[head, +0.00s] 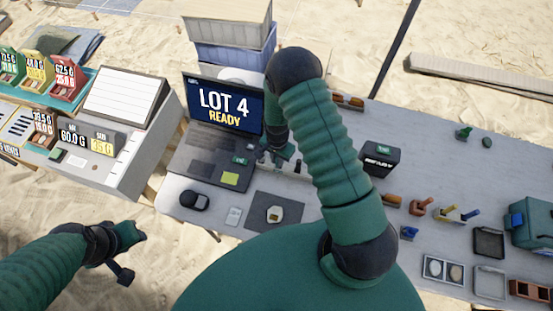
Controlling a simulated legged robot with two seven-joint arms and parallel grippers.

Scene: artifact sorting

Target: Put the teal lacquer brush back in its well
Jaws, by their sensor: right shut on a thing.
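My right gripper (272,157) is shut at the right edge of the laptop, at a small pale rack (297,167). The thing in its jaws, taken as the teal lacquer brush, is mostly hidden and hard to tell from my teal hand. My forearm hides part of the rack, and I cannot tell whether the brush is inside a well. My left gripper (138,256) is open and empty over the sand, left of the table.
The laptop (215,122) reads LOT 4 READY. A dark mat (290,211) with a small pale item lies in front. A black box (380,158), stamps, trays (490,242) and a teal case (532,224) stand right of my arm. The table's back right is mostly clear.

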